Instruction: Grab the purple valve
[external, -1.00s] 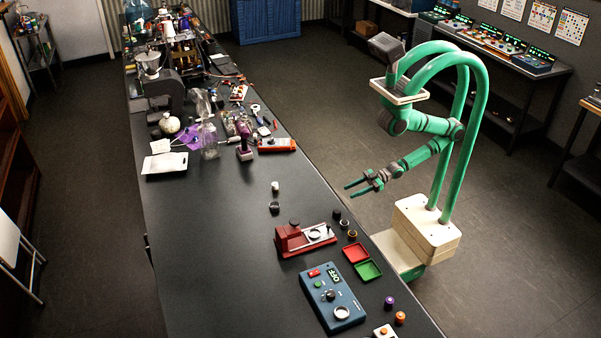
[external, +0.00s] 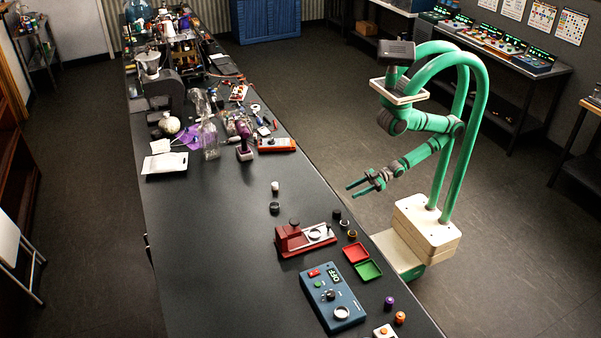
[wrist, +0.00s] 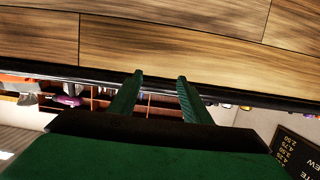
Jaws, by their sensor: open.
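A small purple-topped piece (external: 389,302), which looks like the purple valve, stands on the dark bench near its front right edge. My gripper (external: 356,189) is open and empty. It hangs beyond the right edge of the bench in the external view, well apart from the purple piece and pointing toward the bench. In the wrist view its two green fingers (wrist: 160,78) are spread with nothing between them. The purple piece cannot be made out in the wrist view.
An orange-topped piece (external: 400,317) stands close beside the purple one. A blue control box (external: 331,297), red tray (external: 356,253), green tray (external: 368,270) and red press (external: 303,239) are nearby. Clutter fills the far bench; its left middle is clear.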

